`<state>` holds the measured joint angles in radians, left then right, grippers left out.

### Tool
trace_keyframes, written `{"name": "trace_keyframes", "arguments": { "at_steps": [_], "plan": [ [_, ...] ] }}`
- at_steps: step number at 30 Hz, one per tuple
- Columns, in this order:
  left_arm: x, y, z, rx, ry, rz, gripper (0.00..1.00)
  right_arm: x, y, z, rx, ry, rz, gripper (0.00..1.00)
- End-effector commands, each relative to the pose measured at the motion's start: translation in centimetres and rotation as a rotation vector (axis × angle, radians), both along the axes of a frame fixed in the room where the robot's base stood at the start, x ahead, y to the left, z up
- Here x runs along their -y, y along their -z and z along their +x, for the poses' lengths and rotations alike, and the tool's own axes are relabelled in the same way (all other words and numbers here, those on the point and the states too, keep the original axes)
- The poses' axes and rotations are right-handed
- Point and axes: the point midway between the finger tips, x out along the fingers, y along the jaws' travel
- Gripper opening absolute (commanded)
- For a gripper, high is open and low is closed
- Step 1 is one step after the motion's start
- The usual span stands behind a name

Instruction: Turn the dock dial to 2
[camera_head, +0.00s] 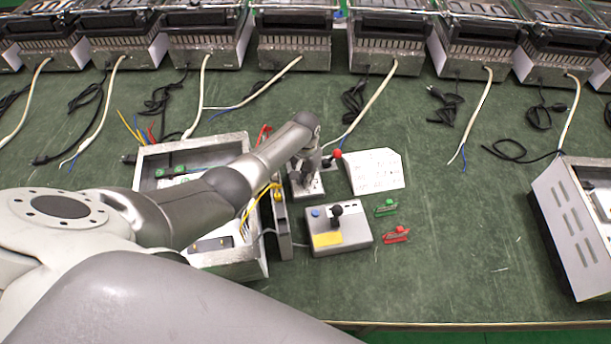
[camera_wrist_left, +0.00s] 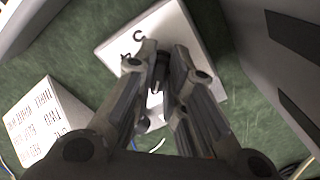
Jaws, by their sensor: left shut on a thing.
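The dock dial is a dark knob (camera_wrist_left: 160,68) on a pale plate (camera_wrist_left: 168,22) in the left wrist view. A dark letter-like mark shows on the plate beside the knob. My left gripper (camera_wrist_left: 167,62) has its fingers down around the knob and is shut on it. The fingers partly cover the knob, and I cannot read which number it points to. In the head view the plate (camera_head: 314,187) lies on the green table, with my left gripper (camera_head: 306,172) over it. My right gripper is not in view.
A white card (camera_head: 375,172) stands right of the plate, near a red ball knob (camera_head: 337,153). A joystick box (camera_head: 352,236), green clip (camera_head: 386,207) and red clip (camera_head: 397,235) lie nearer. An open metal box (camera_head: 160,150) is left. The table's right middle is clear.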

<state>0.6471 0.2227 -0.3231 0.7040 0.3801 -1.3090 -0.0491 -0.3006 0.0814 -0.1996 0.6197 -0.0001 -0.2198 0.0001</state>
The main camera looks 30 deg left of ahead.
Motion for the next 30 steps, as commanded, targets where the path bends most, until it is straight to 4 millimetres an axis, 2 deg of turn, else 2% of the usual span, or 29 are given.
{"name": "trace_keyframes", "arguments": {
  "at_steps": [13,14,18,30],
  "plan": [
    [-0.03,-0.06,0.09,0.003,0.009,0.000,0.00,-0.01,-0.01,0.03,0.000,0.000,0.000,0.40],
    [-0.03,-0.06,0.09,0.003,0.009,0.000,0.16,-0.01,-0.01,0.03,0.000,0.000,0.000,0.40],
    [-0.02,-0.05,0.07,0.002,0.009,0.000,0.34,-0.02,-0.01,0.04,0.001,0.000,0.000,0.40],
    [-0.01,-0.32,0.06,0.002,0.009,0.000,0.34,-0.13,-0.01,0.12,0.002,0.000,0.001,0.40]
  ]
}}
